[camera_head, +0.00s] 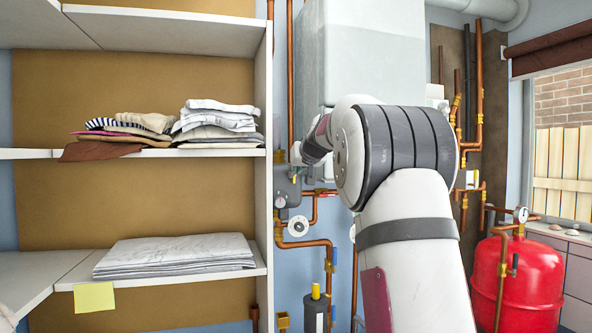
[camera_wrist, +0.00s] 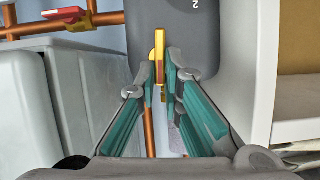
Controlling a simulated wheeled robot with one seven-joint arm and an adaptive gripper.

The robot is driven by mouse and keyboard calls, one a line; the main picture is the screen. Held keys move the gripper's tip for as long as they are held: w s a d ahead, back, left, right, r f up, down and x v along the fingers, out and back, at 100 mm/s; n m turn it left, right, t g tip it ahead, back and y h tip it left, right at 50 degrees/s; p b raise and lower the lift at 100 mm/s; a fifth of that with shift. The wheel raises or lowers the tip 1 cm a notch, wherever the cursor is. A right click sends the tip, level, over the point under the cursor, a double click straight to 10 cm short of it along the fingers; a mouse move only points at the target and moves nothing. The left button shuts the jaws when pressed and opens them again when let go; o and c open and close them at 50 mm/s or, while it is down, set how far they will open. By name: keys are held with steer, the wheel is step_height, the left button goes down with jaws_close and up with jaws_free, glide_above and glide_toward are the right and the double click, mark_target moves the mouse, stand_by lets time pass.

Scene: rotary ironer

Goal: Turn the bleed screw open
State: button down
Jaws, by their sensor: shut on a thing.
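The bleed screw appears to be the slim yellow-brass piece (camera_wrist: 160,50) standing in front of a dark grey housing (camera_wrist: 195,35) in the wrist view. My gripper (camera_wrist: 161,72) has its two teal-padded fingers closed on either side of this piece, near their tips. The lower part of the piece is hidden between the fingers. In the head view my arm reaches up and left to the pipework beside the shelf. There the gripper is small and largely hidden by my wrist, and I cannot make out its grip.
The shelf unit (camera_head: 262,200) with folded linen (camera_head: 175,255) stands close on the left. Copper pipes (camera_head: 328,250) and a round white gauge (camera_head: 298,227) lie below the wrist. A red tank (camera_head: 535,285) stands at right. In the wrist view, a red-handled valve (camera_wrist: 64,14) sits upper left.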

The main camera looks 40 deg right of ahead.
mark_target(303, 176)
steer(key=m+t+y+b, duration=0.1)
steer(key=m+b, duration=0.1)
steer(key=m, duration=0.1)
steer(key=d+f+m+t+y+b, duration=0.1)
steer(key=m+b, duration=0.2)
steer(key=m+t+y+b, duration=0.2)
steer(key=m, duration=0.1)
steer(key=shift+s+d+f, duration=0.35)
steer(key=shift+d, duration=0.05)
steer(key=m+b, duration=0.1)
steer(key=m+t+b, duration=0.1)
steer(key=m+b, duration=0.2)
steer(key=shift+s+f+t+y, duration=0.1)
steer(key=shift+f+t+y, duration=0.2)
stand_by(0.4)
steer(key=c, duration=1.7)
jaws_free()
steer(key=s, duration=1.2)
steer(key=shift+a, duration=0.3)
